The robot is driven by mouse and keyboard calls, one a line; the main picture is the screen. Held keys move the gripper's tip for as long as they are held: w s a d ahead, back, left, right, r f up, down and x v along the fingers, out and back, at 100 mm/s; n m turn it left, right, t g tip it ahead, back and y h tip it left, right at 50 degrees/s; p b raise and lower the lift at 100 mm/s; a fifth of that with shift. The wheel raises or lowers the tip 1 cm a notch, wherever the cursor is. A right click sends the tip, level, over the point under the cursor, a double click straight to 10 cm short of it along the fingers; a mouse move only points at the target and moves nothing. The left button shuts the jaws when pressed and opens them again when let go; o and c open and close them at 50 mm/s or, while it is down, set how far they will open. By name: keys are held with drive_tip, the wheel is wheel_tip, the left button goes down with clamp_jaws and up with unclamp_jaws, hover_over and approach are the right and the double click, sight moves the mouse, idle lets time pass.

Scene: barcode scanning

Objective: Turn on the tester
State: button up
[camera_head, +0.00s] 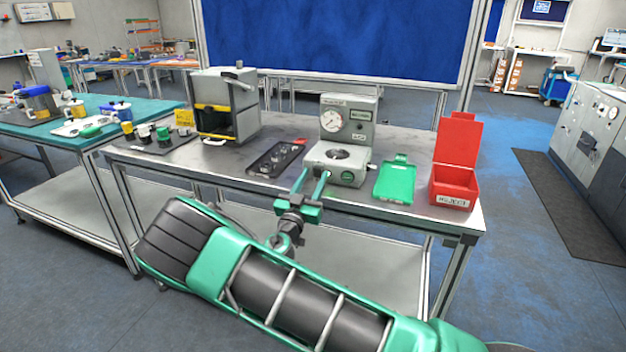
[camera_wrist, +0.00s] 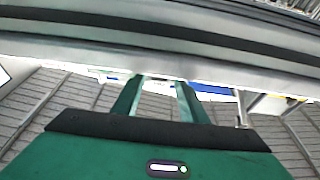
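The tester (camera_head: 323,153) is a grey machine with a round dial gauge on its upright back and a round plate on its base. It stands on the metal workbench. A green round button (camera_head: 347,176) is on the front of its base. My gripper (camera_head: 313,173) is at the bench's front edge, just left of the button, with its two green fingers apart and nothing visible between them. In the wrist view the fingers (camera_wrist: 158,82) are also spread, facing the bench edge (camera_wrist: 230,75). The wrist view does not show the tester clearly.
A green open tray (camera_head: 394,184) and a red open bin (camera_head: 455,185) stand right of the tester. A dark tray with small parts (camera_head: 275,159) lies left of it. A grey box machine (camera_head: 225,104) with yellow trim is further left.

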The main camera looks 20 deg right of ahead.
drive_tip(key=v, duration=1)
